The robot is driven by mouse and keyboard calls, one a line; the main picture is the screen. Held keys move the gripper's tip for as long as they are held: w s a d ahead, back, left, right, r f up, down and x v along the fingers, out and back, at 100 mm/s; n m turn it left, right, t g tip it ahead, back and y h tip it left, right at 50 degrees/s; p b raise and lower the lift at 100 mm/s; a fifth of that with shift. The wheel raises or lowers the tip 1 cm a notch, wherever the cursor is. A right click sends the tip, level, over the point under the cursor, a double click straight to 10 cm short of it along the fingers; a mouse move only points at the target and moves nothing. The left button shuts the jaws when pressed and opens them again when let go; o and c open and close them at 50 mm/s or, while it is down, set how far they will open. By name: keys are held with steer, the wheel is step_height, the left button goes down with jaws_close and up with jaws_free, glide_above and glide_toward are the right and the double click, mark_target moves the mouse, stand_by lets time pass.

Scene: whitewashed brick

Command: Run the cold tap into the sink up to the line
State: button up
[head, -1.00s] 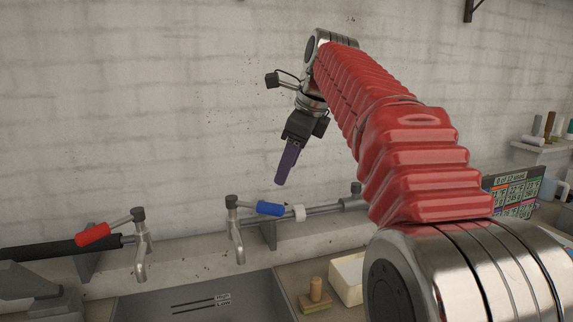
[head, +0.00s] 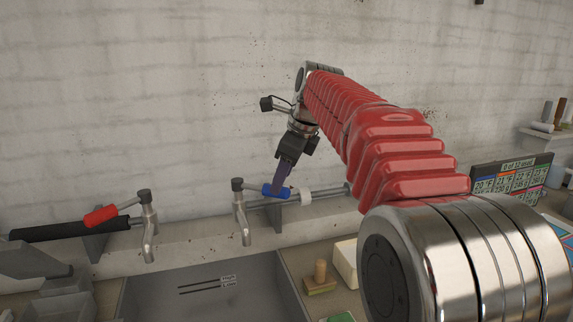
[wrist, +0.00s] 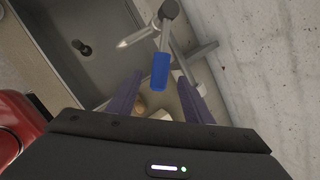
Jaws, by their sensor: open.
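The cold tap (head: 240,212) has a blue lever handle (head: 268,190) that lies out to the right. My gripper (head: 280,190) is at this handle, pointing down. In the wrist view the blue handle (wrist: 160,72) shows in the gap between my two open purple fingers (wrist: 160,80); I cannot tell whether they touch it. The grey sink (head: 165,284) lies below, with two dark lines (head: 206,286) on its wall, their labels seeming to read High and Low. No water shows in it or from the spout.
A second tap (head: 148,222) with a red handle (head: 101,216) stands to the left. A wooden-handled brush (head: 320,280) and a pale block (head: 346,262) sit right of the sink. A display board (head: 512,180) stands further right. The brick wall is close behind the taps.

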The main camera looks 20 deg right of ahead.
mark_target(260, 189)
steer(key=shift+x, duration=2.2)
steer(key=shift+c, duration=0.4)
